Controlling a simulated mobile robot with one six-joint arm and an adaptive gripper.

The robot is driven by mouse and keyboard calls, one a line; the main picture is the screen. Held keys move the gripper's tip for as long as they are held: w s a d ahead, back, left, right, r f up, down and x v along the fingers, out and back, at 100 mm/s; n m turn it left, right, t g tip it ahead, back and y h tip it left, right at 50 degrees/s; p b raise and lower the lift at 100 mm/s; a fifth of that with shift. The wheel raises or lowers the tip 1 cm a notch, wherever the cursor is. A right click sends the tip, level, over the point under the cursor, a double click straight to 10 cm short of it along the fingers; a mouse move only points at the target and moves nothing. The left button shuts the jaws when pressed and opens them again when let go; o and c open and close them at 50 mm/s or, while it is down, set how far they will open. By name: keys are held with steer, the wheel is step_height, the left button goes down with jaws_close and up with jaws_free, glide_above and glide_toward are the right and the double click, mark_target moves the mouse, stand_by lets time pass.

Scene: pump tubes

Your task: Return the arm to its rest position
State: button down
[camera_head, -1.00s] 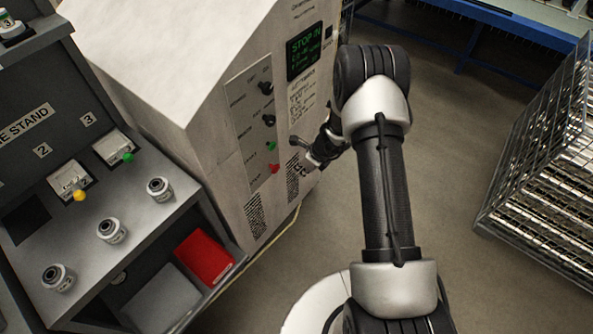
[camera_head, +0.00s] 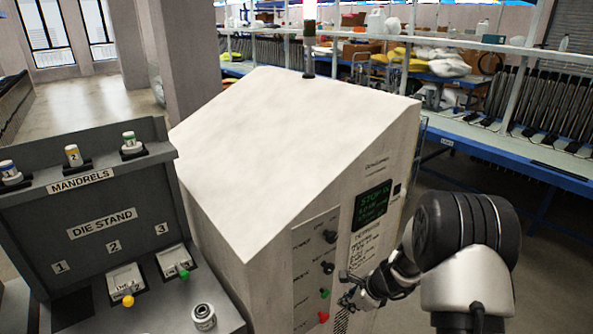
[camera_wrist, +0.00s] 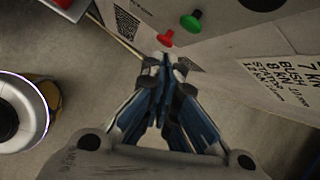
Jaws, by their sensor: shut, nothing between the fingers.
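My gripper (camera_head: 350,290) is in front of the control panel of the white machine (camera_head: 290,120), at the lower right of the head view. In the wrist view my gripper (camera_wrist: 165,62) has its fingers together with nothing between them. The red button (camera_wrist: 166,38) and green button (camera_wrist: 191,20) show just beyond the fingertips in the wrist view. I cannot tell exactly how far the fingertips are from the panel, but the machine's lower face and floor show behind them.
The die stand (camera_head: 110,225) with mandrels on its top is at the left. A blue bench (camera_head: 480,150) and shelving stand behind the machine at the right. Bare floor (camera_wrist: 45,45) shows left of the gripper in the wrist view.

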steer(key=s+a+r+n, duration=0.2)
steer(key=s+r+n, duration=0.2)
steer(key=r, duration=0.4)
steer(key=s+a+r+n, duration=0.2)
steer(key=s+r+n, duration=0.3)
steer(key=r, duration=0.3)
steer(key=s+a+r+n, duration=0.3)
steer(key=s+r+n, duration=0.1)
steer(key=r, duration=0.4)
steer(key=s+d+r+n+h, duration=0.2)
steer(key=s+n, duration=0.3)
steer(key=s, duration=0.5)
steer(key=s+d+r+n+h, duration=0.1)
steer(key=s+d+r+n, duration=0.2)
steer(key=s+n, duration=0.3)
steer(key=s+r, duration=0.1)
steer(key=s, duration=0.3)
steer(key=shift+s+h, duration=0.35)
steer(key=shift+h, duration=0.05)
steer(key=shift+a+r, duration=0.1)
